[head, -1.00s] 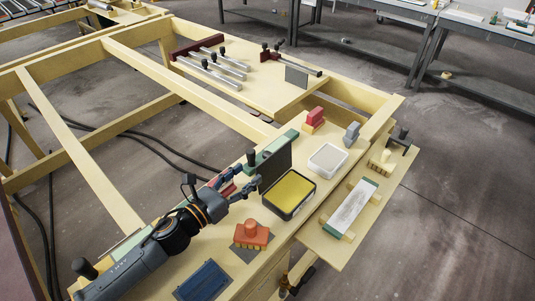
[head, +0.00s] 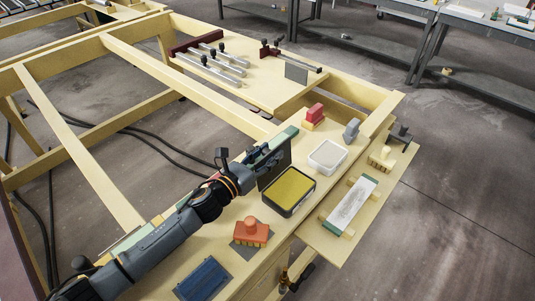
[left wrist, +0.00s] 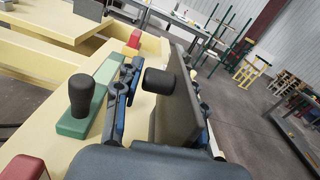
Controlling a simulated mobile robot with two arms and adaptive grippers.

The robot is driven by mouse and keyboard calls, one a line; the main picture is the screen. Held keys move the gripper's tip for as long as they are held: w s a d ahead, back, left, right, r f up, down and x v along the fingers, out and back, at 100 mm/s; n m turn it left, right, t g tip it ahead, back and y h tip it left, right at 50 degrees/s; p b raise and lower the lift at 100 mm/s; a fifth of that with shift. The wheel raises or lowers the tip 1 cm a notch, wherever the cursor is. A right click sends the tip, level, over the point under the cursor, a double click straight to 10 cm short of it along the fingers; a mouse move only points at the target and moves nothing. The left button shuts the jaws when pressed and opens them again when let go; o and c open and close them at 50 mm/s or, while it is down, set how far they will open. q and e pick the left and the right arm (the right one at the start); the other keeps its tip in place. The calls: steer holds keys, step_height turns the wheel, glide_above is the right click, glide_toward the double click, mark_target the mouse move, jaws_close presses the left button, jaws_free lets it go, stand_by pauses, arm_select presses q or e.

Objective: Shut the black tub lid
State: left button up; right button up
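The black tub (head: 285,208) stands on the bench with a yellow filling showing, so it is open. Its dark lid (head: 277,170) stands nearly upright at the tub's back left edge. Finger contact with the lid is unclear. My right gripper is not in view.
A white tub (head: 327,157) and a red-topped brush (head: 314,116) stand behind the tub. An orange brush (head: 251,232) and a blue piece (head: 203,279) lie in front. A white-topped block (head: 352,203) is to the right. A green float (left wrist: 75,126) stands left of the gripper.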

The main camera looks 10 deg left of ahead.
arm_select(q)
jaws_close()
steer(key=m, duration=0.1)
steer(key=s+d+m, duration=0.1)
steer(key=d+m, duration=0.1)
steer(key=shift+s+r+m, duration=0.2)
steer(key=shift+r+m, duration=0.1)
steer(key=shift+m, duration=0.1)
steer(key=shift+s+d+f+m, duration=0.1)
steer(key=shift+s+d+m, duration=0.3)
steer(key=shift+m, duration=0.45)
steer(key=shift+s+d+f+m, duration=0.1)
steer(key=shift+s+d+m, duration=0.1)
steer(key=shift+d+m, duration=0.55)
steer(key=shift+a, duration=0.1)
